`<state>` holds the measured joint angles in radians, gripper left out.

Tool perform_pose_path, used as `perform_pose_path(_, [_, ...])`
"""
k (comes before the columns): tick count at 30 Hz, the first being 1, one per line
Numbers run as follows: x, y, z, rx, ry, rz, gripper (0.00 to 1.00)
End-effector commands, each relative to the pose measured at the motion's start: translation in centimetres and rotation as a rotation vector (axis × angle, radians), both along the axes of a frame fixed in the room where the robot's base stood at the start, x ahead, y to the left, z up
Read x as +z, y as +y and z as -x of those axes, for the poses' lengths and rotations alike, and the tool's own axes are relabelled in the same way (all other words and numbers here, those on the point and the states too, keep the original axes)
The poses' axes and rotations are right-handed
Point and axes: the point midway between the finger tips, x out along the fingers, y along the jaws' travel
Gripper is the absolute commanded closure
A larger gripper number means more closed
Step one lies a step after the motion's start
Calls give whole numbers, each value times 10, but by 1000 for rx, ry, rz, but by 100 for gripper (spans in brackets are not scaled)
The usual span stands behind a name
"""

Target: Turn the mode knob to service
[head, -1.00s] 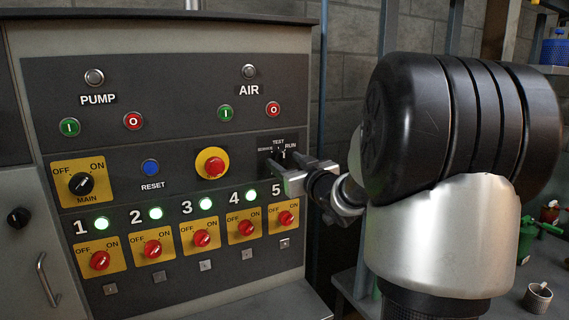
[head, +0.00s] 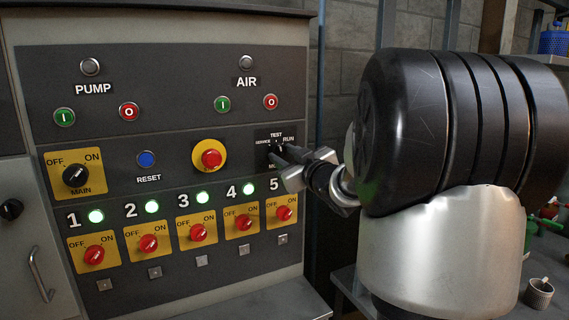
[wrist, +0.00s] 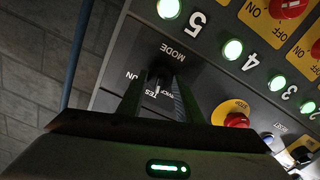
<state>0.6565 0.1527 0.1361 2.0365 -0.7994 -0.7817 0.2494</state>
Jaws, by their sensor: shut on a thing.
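The mode knob (wrist: 160,72) is a small dark knob on the panel's upper right area, with SERVICE at its left, TEST above and RUN at its right in the head view. My gripper (head: 275,152) reaches it from the right and covers most of it there. In the wrist view my gripper (wrist: 158,88) has its two fingers on either side of the knob, shut on it. The MODE label shows beyond the knob. I cannot tell for sure which label the knob points at.
A red emergency stop (head: 210,158) on a yellow disc sits left of the knob. Below is a row of red OFF/ON switches (head: 243,222) with lit green lamps (head: 249,188). A blue reset button (head: 146,159) and the main switch (head: 76,176) are farther left.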

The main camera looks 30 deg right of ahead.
Motion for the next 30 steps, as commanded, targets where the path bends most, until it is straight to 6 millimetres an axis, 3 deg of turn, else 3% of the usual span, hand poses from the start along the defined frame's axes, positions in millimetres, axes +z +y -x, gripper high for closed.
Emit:
perform_pose_path(15, [-4,1,0,1,-2,443,90])
perform_pose_path(30, [-1,-1,0,-1,-2,631,90])
